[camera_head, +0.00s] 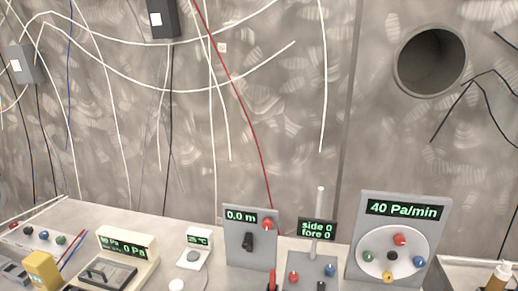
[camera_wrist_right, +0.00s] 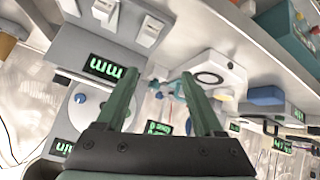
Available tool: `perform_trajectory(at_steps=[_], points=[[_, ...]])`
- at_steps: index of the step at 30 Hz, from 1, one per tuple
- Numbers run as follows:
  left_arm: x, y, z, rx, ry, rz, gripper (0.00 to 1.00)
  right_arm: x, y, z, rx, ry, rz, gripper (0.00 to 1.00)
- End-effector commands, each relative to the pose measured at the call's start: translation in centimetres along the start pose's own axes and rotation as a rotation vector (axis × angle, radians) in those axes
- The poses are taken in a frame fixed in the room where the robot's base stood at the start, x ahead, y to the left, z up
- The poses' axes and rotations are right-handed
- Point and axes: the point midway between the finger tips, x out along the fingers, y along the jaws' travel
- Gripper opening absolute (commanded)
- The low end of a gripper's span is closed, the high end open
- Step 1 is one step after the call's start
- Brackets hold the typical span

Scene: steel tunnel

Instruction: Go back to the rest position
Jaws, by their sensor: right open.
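My right gripper (camera_wrist_right: 160,76) shows in the right wrist view as two green fingers, spread apart. A small teal item (camera_wrist_right: 168,88) shows in the gap, seemingly beyond the fingertips; I cannot tell whether anything touches it. Neither of my grippers shows in the head view, and my left gripper is in no view.
A bench (camera_head: 152,222) runs along the bottom of the head view. It carries a 40 Pa/min dial panel (camera_head: 367,282), a 0.0 m panel (camera_head: 235,225), a side/fore panel with an upright stick (camera_head: 320,215) and a 0 Pa meter (camera_head: 143,267). Cables hang on the wall behind.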

Motion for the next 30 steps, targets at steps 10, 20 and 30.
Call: perform_trajectory(at_steps=[10,20,30], points=[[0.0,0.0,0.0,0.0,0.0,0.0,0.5,-5.8,-5.4,7.3,0.029,-0.33,-0.161,0.69],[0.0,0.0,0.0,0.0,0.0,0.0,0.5,-5.9,-7.8,9.7,0.037,-0.371,-0.219,0.69],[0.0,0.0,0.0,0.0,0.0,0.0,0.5,-1.2,-10.2,10.6,0.062,-0.195,-0.247,0.69]])
